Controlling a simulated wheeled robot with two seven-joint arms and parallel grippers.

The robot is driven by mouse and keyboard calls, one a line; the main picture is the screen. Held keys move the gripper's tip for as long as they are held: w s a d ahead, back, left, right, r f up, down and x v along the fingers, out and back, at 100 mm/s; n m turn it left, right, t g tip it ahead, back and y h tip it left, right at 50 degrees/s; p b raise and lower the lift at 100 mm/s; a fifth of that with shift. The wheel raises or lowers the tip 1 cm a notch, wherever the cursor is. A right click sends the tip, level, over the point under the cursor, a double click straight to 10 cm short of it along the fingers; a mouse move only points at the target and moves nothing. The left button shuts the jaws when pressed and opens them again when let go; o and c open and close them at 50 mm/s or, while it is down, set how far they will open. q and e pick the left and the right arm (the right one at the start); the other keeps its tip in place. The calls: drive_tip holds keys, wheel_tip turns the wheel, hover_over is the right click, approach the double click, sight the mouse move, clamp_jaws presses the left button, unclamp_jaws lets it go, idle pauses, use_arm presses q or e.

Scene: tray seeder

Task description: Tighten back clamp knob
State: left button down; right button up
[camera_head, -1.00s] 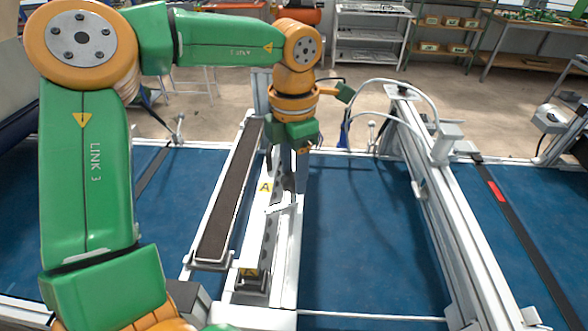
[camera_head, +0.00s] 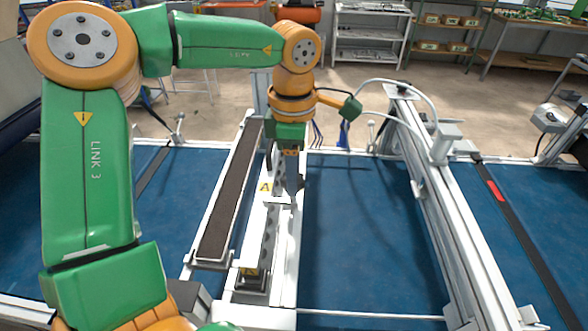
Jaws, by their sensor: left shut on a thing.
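My left gripper (camera_head: 284,190) comes down from above over the back part of the white machine rail (camera_head: 285,255). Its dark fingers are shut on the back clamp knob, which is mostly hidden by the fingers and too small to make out. A white clamp bracket (camera_head: 276,201) shows just below the fingers, near a yellow label marked A (camera_head: 265,187). My right gripper is not in view.
A long dark strip in a light frame (camera_head: 228,195) lies left of the rail. Blue belts (camera_head: 365,230) spread on both sides. A white gantry rail (camera_head: 425,205) with hoses stands to the right. Shelves (camera_head: 372,35) stand far behind.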

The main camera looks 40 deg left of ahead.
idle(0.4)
use_arm(q)
drive_tip(key=shift+c, duration=1.5)
unclamp_jaws()
drive_tip(key=shift+r, duration=0.1)
wheel_tip(320, 180, up, 7)
drive_tip(key=shift+r, duration=0.1)
drive_tip(key=shift+a, duration=0.1)
drive_tip(key=shift+f, duration=0.2)
